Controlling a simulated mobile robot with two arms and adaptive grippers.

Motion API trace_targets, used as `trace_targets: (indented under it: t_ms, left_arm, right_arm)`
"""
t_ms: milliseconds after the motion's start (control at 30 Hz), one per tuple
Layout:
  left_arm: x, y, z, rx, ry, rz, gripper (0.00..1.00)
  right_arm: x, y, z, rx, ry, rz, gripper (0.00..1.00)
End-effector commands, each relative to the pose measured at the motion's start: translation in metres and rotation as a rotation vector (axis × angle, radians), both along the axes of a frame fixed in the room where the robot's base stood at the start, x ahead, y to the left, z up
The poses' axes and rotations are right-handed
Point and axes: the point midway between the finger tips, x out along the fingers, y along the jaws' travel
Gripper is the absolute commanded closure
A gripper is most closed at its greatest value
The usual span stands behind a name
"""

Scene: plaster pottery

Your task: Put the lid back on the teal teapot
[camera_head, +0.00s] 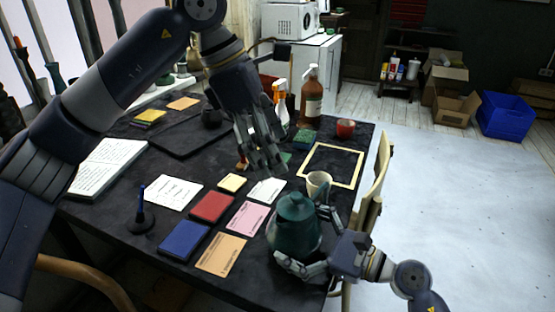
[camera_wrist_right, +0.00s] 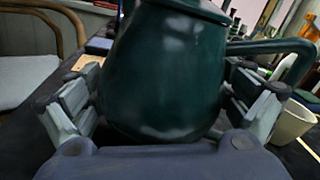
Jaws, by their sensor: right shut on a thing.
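The teal teapot (camera_head: 293,232) stands at the front right of the dark table. A teal lid with a small knob (camera_head: 295,200) sits on top of it; I cannot tell whether it is fully seated. The lid's rim also shows at the top of the right wrist view (camera_wrist_right: 195,9). My right gripper (camera_head: 308,238) is shut on the teapot, its fingers on both sides of the belly (camera_wrist_right: 165,75). My left gripper (camera_head: 265,162) hangs fingers down behind the teapot, above the table, apart from it. It looks open and empty.
A cream cup (camera_head: 318,184) stands close behind the teapot. Colored cards and tiles (camera_head: 211,207) lie to its left. A pale frame (camera_head: 332,165), bottles (camera_head: 311,98) and a red pot (camera_head: 345,128) are farther back. A chair (camera_head: 376,180) stands at the right edge.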

Motion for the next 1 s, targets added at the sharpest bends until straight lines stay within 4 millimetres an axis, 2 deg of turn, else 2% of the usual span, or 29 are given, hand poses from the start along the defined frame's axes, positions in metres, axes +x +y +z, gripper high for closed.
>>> trace_targets:
  t_ms: [233, 267, 300, 733, 867, 1000]
  left_arm:
    - [0.000, 0.000, 0.001, 0.000, 0.000, 0.000, 0.17]
    - [0.000, 0.000, 0.001, 0.000, 0.000, 0.000, 0.17]
    - [0.000, 0.000, 0.001, 0.000, 0.000, 0.000, 0.17]
    - [0.000, 0.000, 0.000, 0.000, 0.000, 0.000, 0.17]
    - [0.000, 0.000, 0.000, 0.000, 0.000, 0.000, 0.17]
    - [0.000, 0.000, 0.000, 0.000, 0.000, 0.000, 0.17]
  right_arm:
    - [0.000, 0.000, -0.001, -0.002, 0.000, 0.001, 0.48]
    - [0.000, 0.000, -0.001, -0.002, 0.000, 0.001, 0.03]
    - [0.000, 0.000, -0.001, -0.002, 0.000, 0.001, 0.00]
    - [-0.002, -0.004, -0.001, -0.002, 0.001, -0.001, 0.00]
    - [-0.009, -0.020, -0.002, -0.003, 0.002, -0.001, 0.00]
    - [-0.022, -0.047, -0.002, -0.005, 0.003, -0.002, 0.00]
